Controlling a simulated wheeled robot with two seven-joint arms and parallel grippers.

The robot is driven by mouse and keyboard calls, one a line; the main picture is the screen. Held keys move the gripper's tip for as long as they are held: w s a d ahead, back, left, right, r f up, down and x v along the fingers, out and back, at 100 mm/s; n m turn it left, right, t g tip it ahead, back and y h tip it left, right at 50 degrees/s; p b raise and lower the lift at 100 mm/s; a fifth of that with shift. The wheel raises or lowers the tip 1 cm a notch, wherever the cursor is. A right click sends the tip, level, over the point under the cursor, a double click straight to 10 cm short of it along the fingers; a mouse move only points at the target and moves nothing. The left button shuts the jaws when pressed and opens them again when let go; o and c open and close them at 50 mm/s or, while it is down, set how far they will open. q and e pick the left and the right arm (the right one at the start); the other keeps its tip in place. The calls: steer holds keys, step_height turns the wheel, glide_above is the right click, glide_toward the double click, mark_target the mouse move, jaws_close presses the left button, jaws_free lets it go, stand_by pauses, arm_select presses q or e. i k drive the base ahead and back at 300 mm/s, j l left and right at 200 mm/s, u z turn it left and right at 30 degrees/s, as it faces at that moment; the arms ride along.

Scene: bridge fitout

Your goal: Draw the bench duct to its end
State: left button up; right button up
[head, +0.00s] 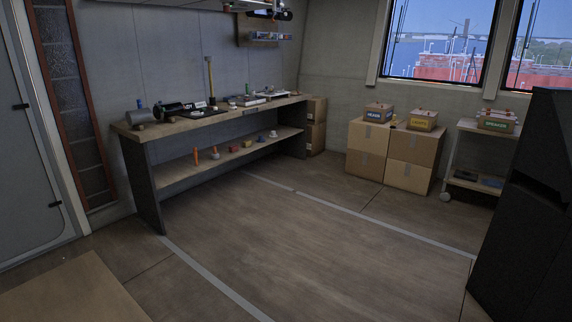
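The workbench (146,180) stands along the left wall, with a wooden top and a lower shelf (178,178). A grey cylinder (142,117) sits at the near left end of the top, beside a black object with white lettering (185,106). A small dark piece (250,111) shows on the bench's front edge. I cannot tell which part is the bench duct at this size. Neither of my grippers is in view.
Several small coloured objects stand on the lower shelf. Stacked cartons (367,136) carry labelled boxes by the window. A trolley (478,160) stands right of them. A large black cabinet (525,220) blocks the right. The floor (310,235) before the bench is clear.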

mark_target(176, 108)
steer(key=i+z, duration=0.4)
steer(key=i, duration=1.5)
steer(key=i+u, duration=0.15)
steer(key=i, duration=0.3)
steer(key=i+l+u, duration=0.15)
steer(key=i, duration=0.3)
steer(key=i+l+u, duration=0.15)
steer(key=i, duration=0.3)
steer(key=i+l+u, duration=0.1)
steer(key=i, duration=0.35)
steer(key=i+l+u, duration=0.2)
steer(key=u, duration=0.25)
steer(key=i+l+u, duration=0.6)
steer(key=l+u, duration=0.25)
steer(key=i+l+u, duration=0.2)
steer(key=l+u, duration=0.25)
steer(key=i+l+u, duration=0.2)
steer(key=l+u, duration=0.15)
steer(key=l, duration=0.2)
steer(key=i+l+u, duration=0.8)
steer(key=i+l, duration=0.3)
steer(key=i+l+u, duration=0.25)
steer(key=l, duration=0.4)
steer(key=i, duration=0.1)
